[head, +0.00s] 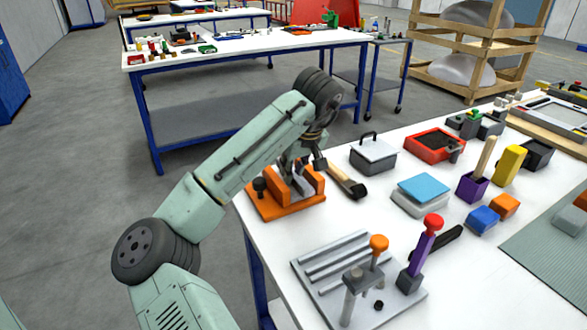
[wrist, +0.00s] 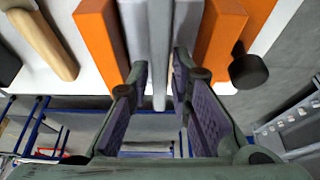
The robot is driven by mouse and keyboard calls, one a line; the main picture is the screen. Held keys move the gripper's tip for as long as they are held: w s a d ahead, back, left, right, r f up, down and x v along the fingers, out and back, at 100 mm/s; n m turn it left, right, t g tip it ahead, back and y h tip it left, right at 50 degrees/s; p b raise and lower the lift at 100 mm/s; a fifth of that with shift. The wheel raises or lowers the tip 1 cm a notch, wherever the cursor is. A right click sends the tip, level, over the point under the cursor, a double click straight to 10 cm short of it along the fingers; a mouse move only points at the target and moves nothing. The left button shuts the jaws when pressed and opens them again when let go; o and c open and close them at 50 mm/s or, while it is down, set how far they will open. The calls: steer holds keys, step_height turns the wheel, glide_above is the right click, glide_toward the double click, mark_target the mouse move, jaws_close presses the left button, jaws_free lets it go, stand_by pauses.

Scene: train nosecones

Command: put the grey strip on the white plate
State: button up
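The grey strip (wrist: 159,45) stands on edge in an orange holder (head: 285,207), between grey side pieces and orange blocks (wrist: 103,40) in the wrist view. My gripper (wrist: 162,78) is open, with one purple-padded finger on each side of the strip's near end and a small gap on both sides. In the head view my gripper (head: 298,165) is over the holder, and my arm partly hides it. A pale grey-white plate (head: 330,300) lies at the table's front edge, with several grey strips on it; it may be the white plate.
A wooden-handled tool (head: 345,180) lies right beside the holder. A lidded grey box (head: 373,155), a blue-topped block (head: 422,190) and a purple-handled tool with a red knob (head: 425,240) stand to the right. A clamp with an orange knob (head: 378,245) rises from the plate.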

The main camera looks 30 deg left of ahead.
steer(key=shift+o, duration=1.2)
steer(key=shift+r, duration=0.15)
steer(key=b+v, duration=0.1)
steer(key=v, duration=1.1)
